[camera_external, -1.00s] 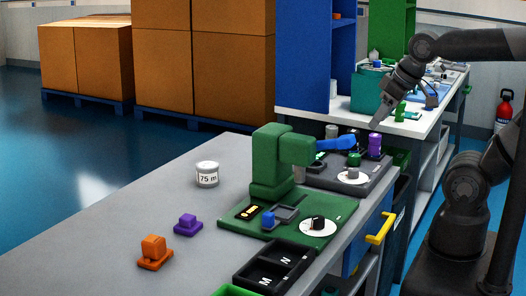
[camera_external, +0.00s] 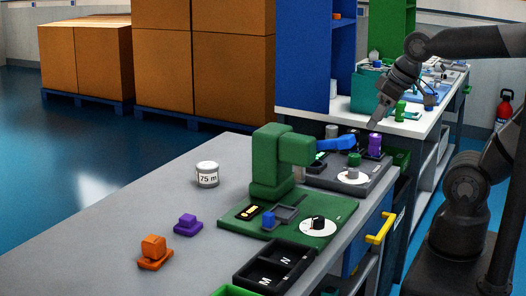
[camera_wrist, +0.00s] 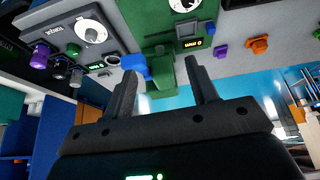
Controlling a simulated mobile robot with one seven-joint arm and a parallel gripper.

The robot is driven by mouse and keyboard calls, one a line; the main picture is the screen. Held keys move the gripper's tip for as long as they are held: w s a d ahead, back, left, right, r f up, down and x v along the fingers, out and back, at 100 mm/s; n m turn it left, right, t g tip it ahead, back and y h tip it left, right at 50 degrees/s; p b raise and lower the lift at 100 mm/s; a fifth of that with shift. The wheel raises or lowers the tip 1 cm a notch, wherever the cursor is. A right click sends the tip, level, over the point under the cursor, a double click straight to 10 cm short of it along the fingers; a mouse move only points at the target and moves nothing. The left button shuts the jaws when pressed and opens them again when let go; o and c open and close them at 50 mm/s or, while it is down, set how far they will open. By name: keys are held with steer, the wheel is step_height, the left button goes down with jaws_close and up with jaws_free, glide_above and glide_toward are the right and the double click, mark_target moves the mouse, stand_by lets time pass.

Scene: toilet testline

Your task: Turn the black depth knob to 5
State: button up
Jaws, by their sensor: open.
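The black depth knob (camera_external: 318,222) stands on a white round dial (camera_external: 305,229) at the front right of the green press base (camera_external: 240,215). In the wrist view only part of a white dial (camera_wrist: 182,5) shows at the top edge, on the green base. A small display reading "0 mm" (camera_wrist: 189,45) sits beside it. My gripper (camera_external: 373,123) is up beyond the dial, over the far end of the bench and clear of the knob. In the wrist view my gripper (camera_wrist: 160,66) has its fingers apart with nothing held between them.
The green press column (camera_external: 272,165) with its blue lever (camera_external: 336,142) stands left of my gripper. A grey torque unit (camera_external: 378,181) with a second dial (camera_external: 352,178) and a purple knob (camera_external: 375,143) lies behind. Black bins (camera_external: 272,270) lie in front. Left bench is mostly clear.

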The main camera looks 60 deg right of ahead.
steer(key=w+a+f+n+g, duration=0.4)
steer(key=w+a+f+g, duration=0.15)
steer(key=w, duration=0.35)
steer(key=n+g+h, duration=0.3)
steer(key=n, duration=0.2)
glide_toward(317, 218)
steer(key=x, duration=0.9)
steer(key=shift+s+d+f, duration=0.1)
steer(key=c, duration=1)
steer(key=shift+o, duration=0.2)
